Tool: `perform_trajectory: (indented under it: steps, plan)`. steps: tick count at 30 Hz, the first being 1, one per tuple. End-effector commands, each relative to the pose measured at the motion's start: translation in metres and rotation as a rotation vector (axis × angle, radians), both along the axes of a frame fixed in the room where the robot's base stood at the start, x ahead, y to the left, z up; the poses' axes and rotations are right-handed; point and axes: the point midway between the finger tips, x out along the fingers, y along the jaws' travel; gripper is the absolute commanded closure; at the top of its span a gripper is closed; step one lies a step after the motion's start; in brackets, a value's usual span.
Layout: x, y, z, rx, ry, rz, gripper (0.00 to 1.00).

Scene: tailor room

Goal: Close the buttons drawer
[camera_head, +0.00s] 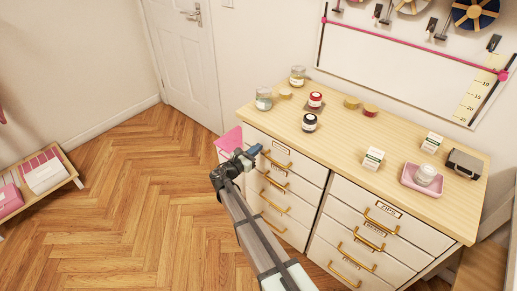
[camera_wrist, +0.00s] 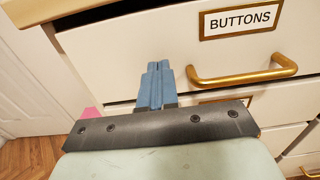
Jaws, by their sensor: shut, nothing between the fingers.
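The buttons drawer (camera_head: 303,166) is the top left drawer of the white chest. Its white front (camera_wrist: 150,45) with the "BUTTONS" label fills much of the wrist view. A dark gap shows above its front edge there, so it stands a little open. Its brass handle (camera_wrist: 243,75) is to the right of my fingers. My gripper (camera_head: 255,151) is shut and empty, with its blue fingers (camera_wrist: 158,68) together at the drawer front, left of the handle. I cannot tell whether the fingertips touch the front.
The wooden chest top (camera_head: 395,135) holds jars, tins, small boxes and a pink tray (camera_head: 408,181). More handled drawers lie below and to the right. A pink item (camera_head: 228,140) is beside the chest's left end. The floor (camera_head: 130,200) to the left is clear.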

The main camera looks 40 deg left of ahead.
Motion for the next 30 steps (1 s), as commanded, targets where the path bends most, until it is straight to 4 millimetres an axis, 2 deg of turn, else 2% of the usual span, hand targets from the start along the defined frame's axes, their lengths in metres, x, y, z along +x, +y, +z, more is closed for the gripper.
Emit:
perform_trajectory:
  steps: [1, 6, 15, 21, 30]
  plan:
    - [-0.012, -0.001, 0.0, 0.0, 0.001, 0.004, 1.0]
    - [-0.049, -0.002, 0.0, 0.0, 0.003, 0.006, 1.0]
    - [-0.103, -0.002, -0.001, 0.0, 0.005, 0.006, 1.0]
    - [-0.122, -0.002, -0.002, 0.0, 0.005, 0.005, 1.0]
    - [-0.127, -0.002, -0.002, 0.0, 0.005, 0.003, 1.0]
